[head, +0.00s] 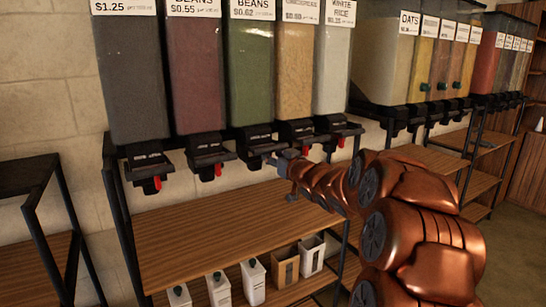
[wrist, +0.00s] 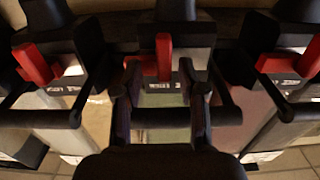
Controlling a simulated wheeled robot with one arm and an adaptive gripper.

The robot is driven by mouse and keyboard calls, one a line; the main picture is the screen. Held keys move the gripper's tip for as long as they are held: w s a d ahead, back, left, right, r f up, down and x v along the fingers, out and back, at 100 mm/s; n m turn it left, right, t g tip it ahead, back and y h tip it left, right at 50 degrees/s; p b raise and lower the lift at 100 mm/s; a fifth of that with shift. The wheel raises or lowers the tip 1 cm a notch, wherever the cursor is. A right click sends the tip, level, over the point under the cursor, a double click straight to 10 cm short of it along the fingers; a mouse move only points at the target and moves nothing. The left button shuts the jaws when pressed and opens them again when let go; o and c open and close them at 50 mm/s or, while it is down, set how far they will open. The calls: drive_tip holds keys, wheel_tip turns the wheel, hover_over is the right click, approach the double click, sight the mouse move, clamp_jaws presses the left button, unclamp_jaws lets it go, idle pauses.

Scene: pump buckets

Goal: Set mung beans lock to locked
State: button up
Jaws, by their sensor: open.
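The green-filled bin (head: 250,75), labelled BEANS at $0.62, hangs third from the left on the rack. Its black dispenser (head: 255,142) is under it, and its red lock is hidden behind my gripper (head: 281,166) in the head view. In the wrist view, a red lock lever (wrist: 164,57) stands upright at the centre on the black dispenser, with green contents below it. My gripper (wrist: 160,66) is open, with one finger on each side of the red lever. I cannot tell whether either finger touches it.
Neighbouring dispensers have red levers, such as the maroon bin's (head: 218,170) and the dark bin's (head: 157,182). In the wrist view, red levers show at left (wrist: 35,64) and right (wrist: 280,63). A wooden shelf (head: 220,220) lies below, with cartons (head: 285,268) lower down.

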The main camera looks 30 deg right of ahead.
drive_tip(key=shift+s, duration=0.1)
drive_tip(key=s, duration=1.1)
drive_tip(key=shift+s, duration=0.4)
drive_tip(key=s+a+f+m+g+h+p, duration=0.1)
drive_tip(key=s+a+f+m+g+h, duration=0.15)
drive_tip(key=s+a+f+g, duration=1.15)
drive_tip(key=s+a, duration=0.2)
drive_tip(key=s, duration=0.4)
drive_tip(key=s+a+f+n+g+y+p, duration=0.1)
drive_tip(key=s+a+f+g, duration=0.1)
drive_tip(key=s+a, duration=0.3)
drive_tip(key=s+a+f+n+g+y, duration=0.1)
drive_tip(key=s+a, duration=0.4)
drive_tip(key=s, duration=0.7)
drive_tip(key=f+g, duration=0.1)
drive_tip(key=g, duration=0.1)
drive_tip(key=shift+s+f+g, duration=0.15)
drive_tip(key=shift+f+g, duration=0.05)
drive_tip(key=shift+g, duration=0.2)
